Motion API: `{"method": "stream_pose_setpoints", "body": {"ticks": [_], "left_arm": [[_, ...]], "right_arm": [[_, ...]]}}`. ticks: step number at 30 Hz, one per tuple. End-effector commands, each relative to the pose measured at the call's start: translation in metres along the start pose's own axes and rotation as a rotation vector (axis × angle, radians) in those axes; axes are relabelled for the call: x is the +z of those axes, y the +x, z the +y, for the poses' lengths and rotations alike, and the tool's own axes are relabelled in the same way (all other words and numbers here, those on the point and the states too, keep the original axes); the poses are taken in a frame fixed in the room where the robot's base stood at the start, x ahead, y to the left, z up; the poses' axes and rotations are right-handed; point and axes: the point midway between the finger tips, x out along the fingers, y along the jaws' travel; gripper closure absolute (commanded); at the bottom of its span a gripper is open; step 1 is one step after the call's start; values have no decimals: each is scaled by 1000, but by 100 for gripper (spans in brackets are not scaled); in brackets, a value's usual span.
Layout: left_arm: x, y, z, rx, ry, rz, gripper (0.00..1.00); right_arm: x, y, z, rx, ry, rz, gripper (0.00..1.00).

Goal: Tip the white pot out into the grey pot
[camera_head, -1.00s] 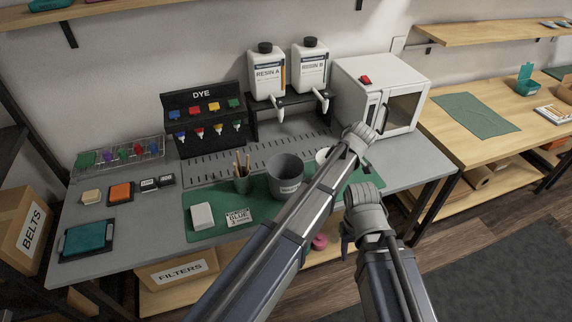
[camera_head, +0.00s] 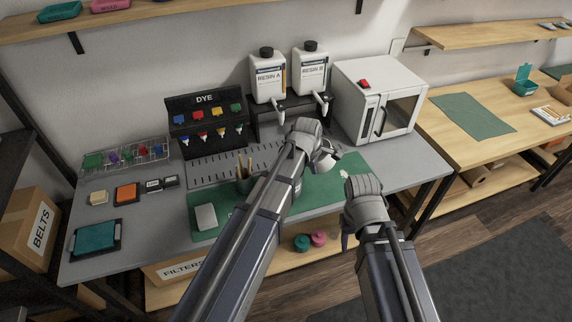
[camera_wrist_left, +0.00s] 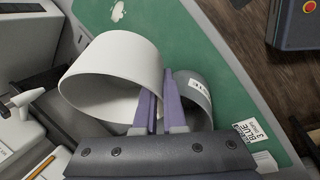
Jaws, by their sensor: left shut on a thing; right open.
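My left gripper (camera_wrist_left: 160,112) is shut on the wall of the white pot (camera_wrist_left: 115,65), which is held above the bench. The white pot also shows in the head view (camera_head: 326,161), partly behind the gripper, and looks tilted. I cannot tell whether anything is pouring. My right gripper (camera_head: 348,225) is open and empty, in front of the bench's front edge.
Resin A (camera_head: 267,78) and Resin B (camera_head: 311,70) bottles stand behind, with a white oven (camera_head: 365,98) at right.

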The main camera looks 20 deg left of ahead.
Motion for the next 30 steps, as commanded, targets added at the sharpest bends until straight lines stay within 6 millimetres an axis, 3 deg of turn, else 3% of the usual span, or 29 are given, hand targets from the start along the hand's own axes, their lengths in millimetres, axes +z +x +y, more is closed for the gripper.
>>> {"method": "stream_pose_setpoints", "body": {"ticks": [9, 30], "left_arm": [[-14, -9, -5, 73, -46, -136, 100], [-17, -15, -4, 134, -85, -256, 100]], "right_arm": [[0, 4, 0, 0, 0, 0, 50], [-1, 10, -1, 0, 0, 0, 50]]}}
